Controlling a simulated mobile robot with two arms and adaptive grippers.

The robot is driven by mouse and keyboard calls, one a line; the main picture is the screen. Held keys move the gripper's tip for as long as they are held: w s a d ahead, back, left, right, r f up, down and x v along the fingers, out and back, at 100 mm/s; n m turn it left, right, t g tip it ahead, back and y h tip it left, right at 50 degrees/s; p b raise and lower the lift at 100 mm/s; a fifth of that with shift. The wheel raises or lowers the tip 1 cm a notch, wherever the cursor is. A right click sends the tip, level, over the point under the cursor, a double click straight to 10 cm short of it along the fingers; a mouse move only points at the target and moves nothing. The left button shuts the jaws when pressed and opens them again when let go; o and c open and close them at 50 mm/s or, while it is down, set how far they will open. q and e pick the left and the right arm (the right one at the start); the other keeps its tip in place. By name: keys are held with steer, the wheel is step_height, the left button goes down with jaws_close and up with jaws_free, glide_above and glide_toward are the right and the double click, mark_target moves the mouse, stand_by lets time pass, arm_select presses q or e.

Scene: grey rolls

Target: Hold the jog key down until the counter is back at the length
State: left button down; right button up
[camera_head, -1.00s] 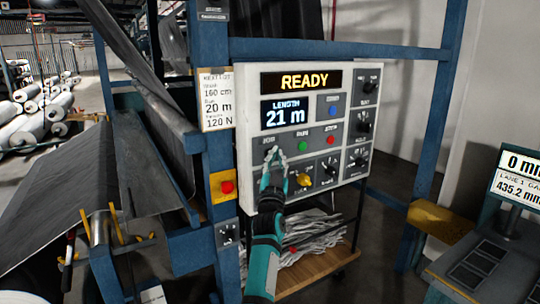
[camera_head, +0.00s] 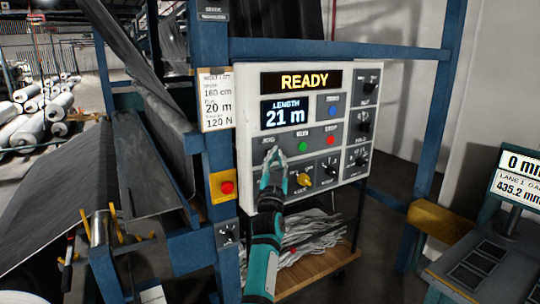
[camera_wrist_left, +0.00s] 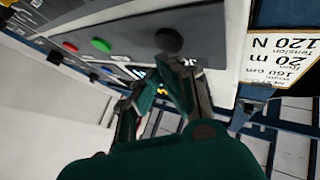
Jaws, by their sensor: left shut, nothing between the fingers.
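The control panel (camera_head: 345,85) stands ahead in the head view. Its banner (camera_head: 300,80) reads READY and its length counter (camera_head: 285,112) reads 21 m. The card (camera_head: 216,100) left of it shows 160 cm, 20 m and 120 N. My left gripper (camera_head: 273,153) is shut and empty, with its tips just below the JOG label. It hides the jog key in the head view. In the left wrist view the dark round jog key (camera_wrist_left: 169,39) shows just beyond the tips of my left gripper (camera_wrist_left: 162,68); I cannot tell whether they touch. My right gripper is out of view.
Green (camera_head: 303,146) and red (camera_head: 331,140) buttons sit right of the jog key, with a yellow knob (camera_head: 304,180) below. A red stop button (camera_head: 227,187) is on the blue post to the left. A cart (camera_head: 320,268) with grey scraps stands under the panel.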

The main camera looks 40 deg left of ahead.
arm_select(q)
steer(key=shift+w+a, duration=0.1)
steer(key=shift+a, duration=0.2)
steer(key=shift+w+a, duration=0.15)
steer(key=shift+a, duration=0.3)
stand_by(2.8)
steer(key=shift+d, duration=0.1)
stand_by(0.6)
steer(key=shift+s+d, duration=0.35)
steer(key=shift+d, duration=0.35)
steer(key=d+p, duration=0.1)
steer(key=s+d+p, duration=0.1)
steer(key=d, duration=0.2)
steer(key=shift+s+d+p, duration=0.35)
steer(key=shift+s+p, duration=0.05)
steer(key=shift+f, duration=0.1)
